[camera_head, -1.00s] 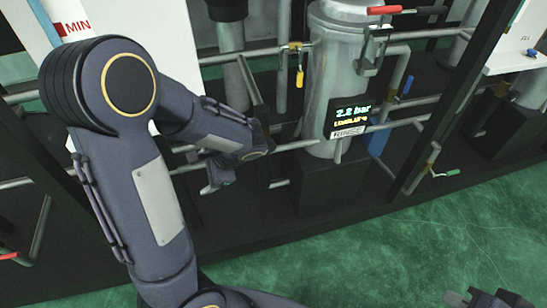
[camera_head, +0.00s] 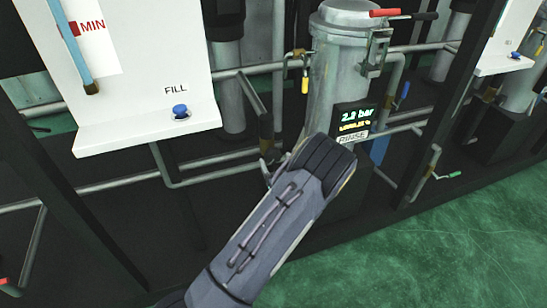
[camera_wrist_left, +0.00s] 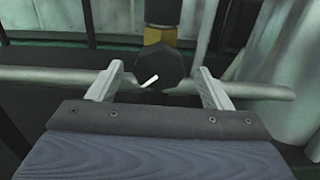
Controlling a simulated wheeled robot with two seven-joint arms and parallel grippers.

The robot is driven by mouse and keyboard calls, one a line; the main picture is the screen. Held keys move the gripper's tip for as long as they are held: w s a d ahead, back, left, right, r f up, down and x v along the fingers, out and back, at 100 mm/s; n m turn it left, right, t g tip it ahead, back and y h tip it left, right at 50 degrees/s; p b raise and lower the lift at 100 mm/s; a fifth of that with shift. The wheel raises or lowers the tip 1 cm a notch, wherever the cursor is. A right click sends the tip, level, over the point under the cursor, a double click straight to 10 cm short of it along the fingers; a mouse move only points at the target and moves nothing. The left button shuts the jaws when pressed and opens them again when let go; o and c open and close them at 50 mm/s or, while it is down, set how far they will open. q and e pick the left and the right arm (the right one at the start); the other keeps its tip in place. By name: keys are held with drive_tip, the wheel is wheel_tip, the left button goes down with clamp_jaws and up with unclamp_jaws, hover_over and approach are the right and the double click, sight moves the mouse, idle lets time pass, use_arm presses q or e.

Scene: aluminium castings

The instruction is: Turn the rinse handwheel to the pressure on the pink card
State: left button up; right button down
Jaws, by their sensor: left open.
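A dark handwheel (camera_wrist_left: 160,66) with a white mark on its face shows in the left wrist view, below a brass collar. My left gripper (camera_wrist_left: 159,72) is open, with one finger on each side of the handwheel; I cannot tell whether they touch it. In the head view, my left forearm hides most of this gripper. The rinse display (camera_head: 354,117) on the metal housing (camera_head: 335,75) reads 2.2 bar; its second line is too small to read surely. A RINSE label is below it. I see no pink card. My right gripper is out of view.
Pipes (camera_head: 215,174) run along the frame behind my left arm. A white panel (camera_head: 140,85) with a blue FILL button (camera_head: 180,111) stands at left. Red (camera_head: 385,12) and green (camera_head: 454,175) handles are near the housing. Green floor (camera_head: 440,250) is open at lower right.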

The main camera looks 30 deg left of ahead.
sight(274, 158)
use_arm(q)
drive_tip(key=shift+x, duration=1.85)
drive_tip(key=c, duration=1)
